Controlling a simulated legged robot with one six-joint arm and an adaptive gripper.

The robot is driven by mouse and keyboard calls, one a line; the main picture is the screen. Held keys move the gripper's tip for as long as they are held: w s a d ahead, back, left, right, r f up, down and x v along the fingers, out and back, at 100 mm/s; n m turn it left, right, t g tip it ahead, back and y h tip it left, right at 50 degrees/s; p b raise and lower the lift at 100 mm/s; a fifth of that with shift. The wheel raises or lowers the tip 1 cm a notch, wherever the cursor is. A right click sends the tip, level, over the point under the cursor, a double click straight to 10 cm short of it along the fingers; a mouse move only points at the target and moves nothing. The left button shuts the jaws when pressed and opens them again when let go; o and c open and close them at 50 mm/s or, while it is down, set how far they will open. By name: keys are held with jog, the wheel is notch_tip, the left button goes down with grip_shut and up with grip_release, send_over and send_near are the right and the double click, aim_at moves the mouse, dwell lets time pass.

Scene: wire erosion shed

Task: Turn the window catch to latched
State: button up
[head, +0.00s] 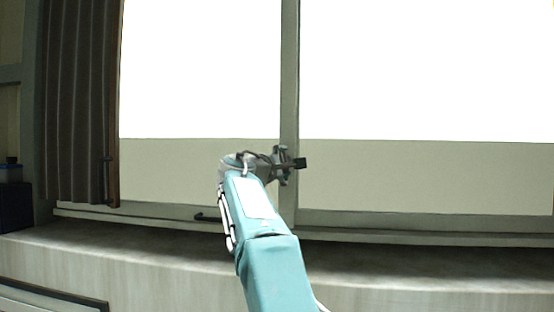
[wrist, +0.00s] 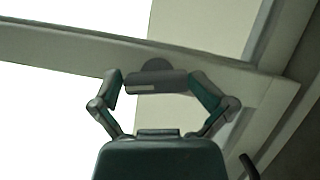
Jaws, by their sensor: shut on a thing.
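The window catch (wrist: 156,82) is a dark grey bar with a rounded base behind it, on the pale window post (wrist: 75,48). In the wrist view it lies between the two fingers of my gripper (wrist: 154,86), which is shut on it, one finger at each end of the bar. A small pale mark shows on the bar. In the head view my gripper (head: 285,165) is at the upright post (head: 289,90) between the two panes. There the catch is largely hidden by the gripper, and its turn cannot be read.
A brown pleated curtain (head: 80,100) hangs at the left. A dark handle (head: 208,217) sits on the lower window frame, left of my arm. A pale sill (head: 420,268) runs below the window. Dark items (head: 14,205) stand at the far left.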

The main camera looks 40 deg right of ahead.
jog(key=shift+w+d+r+m+y, duration=0.1)
jog(key=shift+w+m+y, duration=0.1)
jog(key=shift+m, duration=0.35)
jog(key=shift+w+r+m+y, duration=0.1)
jog(key=shift+m+y, duration=0.1)
jog(key=shift+m, duration=0.35)
